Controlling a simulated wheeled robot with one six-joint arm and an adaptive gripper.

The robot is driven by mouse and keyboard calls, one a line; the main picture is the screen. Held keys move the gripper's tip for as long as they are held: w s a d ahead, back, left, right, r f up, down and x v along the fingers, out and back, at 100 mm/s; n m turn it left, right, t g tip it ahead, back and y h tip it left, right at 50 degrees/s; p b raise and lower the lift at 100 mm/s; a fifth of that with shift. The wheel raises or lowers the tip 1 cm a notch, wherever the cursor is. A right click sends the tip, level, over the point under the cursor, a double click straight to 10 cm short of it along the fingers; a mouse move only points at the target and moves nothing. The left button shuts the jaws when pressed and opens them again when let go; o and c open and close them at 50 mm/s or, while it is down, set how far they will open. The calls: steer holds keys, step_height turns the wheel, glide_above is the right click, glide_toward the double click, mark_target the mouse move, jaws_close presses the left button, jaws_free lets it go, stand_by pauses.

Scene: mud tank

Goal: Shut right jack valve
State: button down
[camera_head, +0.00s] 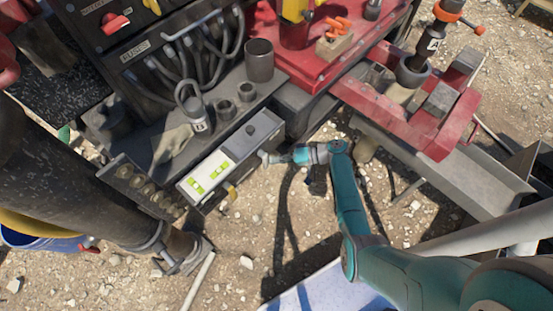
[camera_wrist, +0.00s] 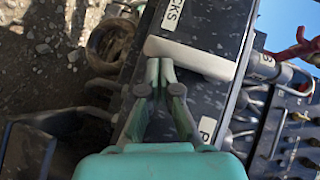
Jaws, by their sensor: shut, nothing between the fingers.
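My gripper (camera_head: 270,157) is beside the right side of a grey box whose white top panel (camera_head: 208,175) has green-yellow marks, in the head view. In the wrist view my gripper (camera_wrist: 161,72) is shut and empty, its two fingertips together. I cannot tell whether the tips touch the bar. No part can be picked out for certain as the right jack valve. A small yellow part (camera_head: 232,193) hangs at the box's lower edge.
A black control panel (camera_head: 110,50) with a red handle (camera_head: 117,24) and grey hoses stands behind. A red frame (camera_head: 400,115) and a metal channel (camera_head: 440,175) are at right. A dark thick pipe (camera_head: 85,195) is at left. Gravel ground is open below the box.

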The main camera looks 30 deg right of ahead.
steer(key=shift+s, duration=0.1)
steer(key=v, duration=1.2)
steer(key=shift+d, duration=0.1)
stand_by(0.3)
